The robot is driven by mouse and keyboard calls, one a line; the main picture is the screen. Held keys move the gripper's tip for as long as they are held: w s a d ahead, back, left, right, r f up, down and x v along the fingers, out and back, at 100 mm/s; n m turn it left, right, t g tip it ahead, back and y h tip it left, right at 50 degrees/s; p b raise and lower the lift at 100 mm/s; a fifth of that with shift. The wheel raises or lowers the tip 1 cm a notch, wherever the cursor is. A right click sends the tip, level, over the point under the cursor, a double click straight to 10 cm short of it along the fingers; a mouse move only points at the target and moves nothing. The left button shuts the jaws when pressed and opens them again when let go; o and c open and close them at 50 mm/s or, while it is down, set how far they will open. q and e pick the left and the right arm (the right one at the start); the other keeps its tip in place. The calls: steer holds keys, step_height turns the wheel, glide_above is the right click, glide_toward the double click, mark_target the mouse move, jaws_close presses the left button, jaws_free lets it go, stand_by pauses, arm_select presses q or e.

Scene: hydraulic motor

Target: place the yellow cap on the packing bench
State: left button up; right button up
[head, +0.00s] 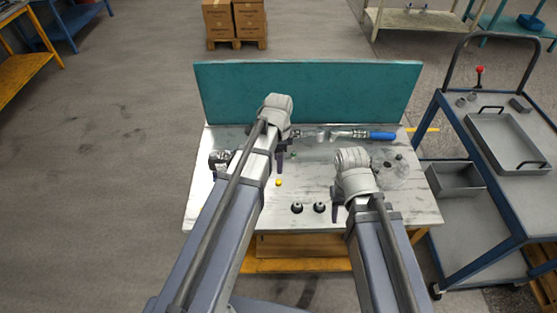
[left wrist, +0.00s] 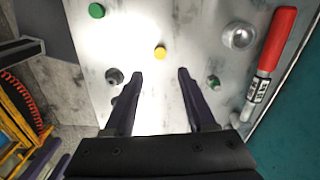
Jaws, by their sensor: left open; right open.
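The small yellow cap (head: 278,183) lies on the light worktable (head: 235,213), near its middle; it also shows in the left wrist view (left wrist: 160,52). My left gripper (head: 281,166) is open and empty above the table, just behind the cap in the head view. In the left wrist view, the cap is beyond and between the open fingertips (left wrist: 160,74), with no finger touching it. My right gripper (head: 337,208) is open over the table's right half, partly hidden by its own wrist. I cannot tell which surface is the packing bench.
Two black-and-grey parts (head: 308,207) stand near the front edge. A blue-handled tool (head: 382,135) lies at the back, before a teal panel (head: 330,85). Green caps (left wrist: 96,11) and a red-handled tool (left wrist: 278,38) show in the wrist view. A blue trolley (head: 455,125) stands right.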

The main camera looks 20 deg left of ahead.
arm_select(q)
steer(key=s+d+r+n+p, duration=0.1)
steer(key=s+d+n, duration=0.3)
steer(key=s, duration=0.3)
steer(key=s+d+r+n+y+p, duration=0.1)
steer(key=s+d+r+n, duration=0.1)
steer(key=s+d+n, duration=0.3)
steer(key=shift+s+d+n, duration=0.3)
steer(key=shift+s+d, duration=0.45)
steer(key=shift+s, duration=0.5)
arm_select(e)
step_height(320, 180, up, 3)
steer(key=shift+r, duration=0.1)
